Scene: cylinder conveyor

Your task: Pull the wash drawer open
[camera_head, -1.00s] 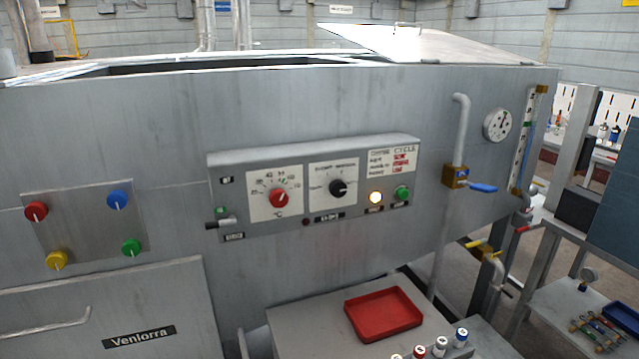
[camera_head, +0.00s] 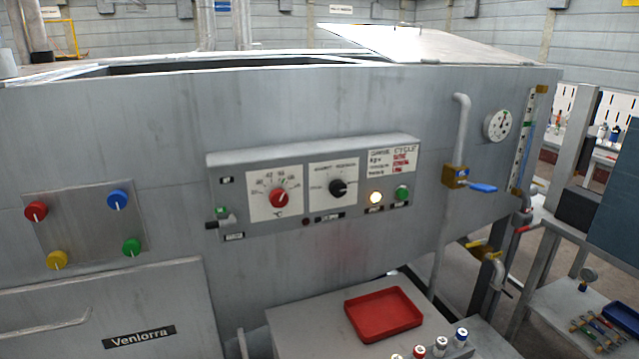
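The wash drawer is most likely the grey front panel (camera_head: 150,300) at the lower left, with a "Venlorra" label (camera_head: 139,337). A bar handle (camera_head: 45,328) runs across its left part and is cut off by the left picture edge. Neither of my grippers shows in the head view.
A control box (camera_head: 315,185) with dials juts from the machine front. A plate with coloured knobs (camera_head: 85,228) sits above the panel. A red tray (camera_head: 383,314) and several small bottles (camera_head: 440,345) stand on a grey bench at the lower right. A blue-handled valve (camera_head: 470,181) sticks out at right.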

